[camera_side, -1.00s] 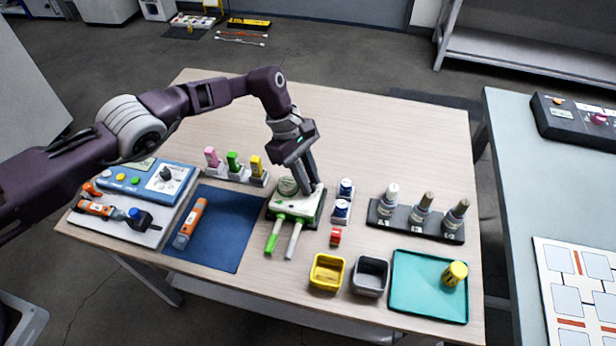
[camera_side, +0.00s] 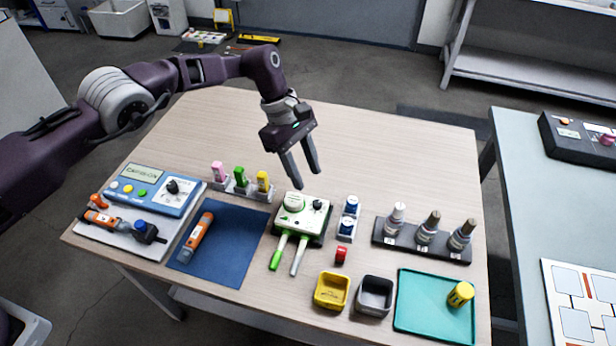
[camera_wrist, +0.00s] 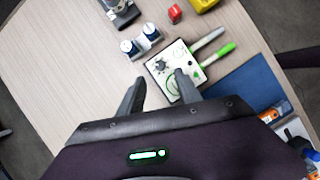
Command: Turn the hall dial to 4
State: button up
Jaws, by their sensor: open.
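A white box (camera_side: 302,219) with a green marking stands mid-table, with a pale round part (camera_side: 293,203) and a small dark knob (camera_side: 318,204) on top. A blue meter (camera_side: 151,189) at the left has a display and a dark dial (camera_side: 172,187) on a white scale. I cannot tell which dial is the hall dial; no scale number is readable. My gripper (camera_side: 304,178) is open and empty above and behind the white box, apart from it. In the wrist view, the white box (camera_wrist: 187,72) lies beyond my spread fingers (camera_wrist: 158,77).
A green probe (camera_side: 279,252) and a pale probe (camera_side: 299,255) extend in front of the white box. Two capped blue-white pots (camera_side: 347,218) stand to its right, and a blue mat (camera_side: 235,245) to its left.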

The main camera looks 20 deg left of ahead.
aim_at(317, 202)
jog(key=n, duration=0.1)
jog(key=s+n+t, duration=0.1)
jog(key=n, duration=0.2)
jog(key=shift+s+t+h, duration=0.25)
jog(key=shift+t+h, duration=0.05)
jog(key=shift+t, duration=0.1)
jog(key=shift+f+n, duration=0.2)
jog(key=shift+n, duration=0.2)
jog(key=x, duration=0.6)
jog(key=shift+f, duration=0.3)
grip_shut()
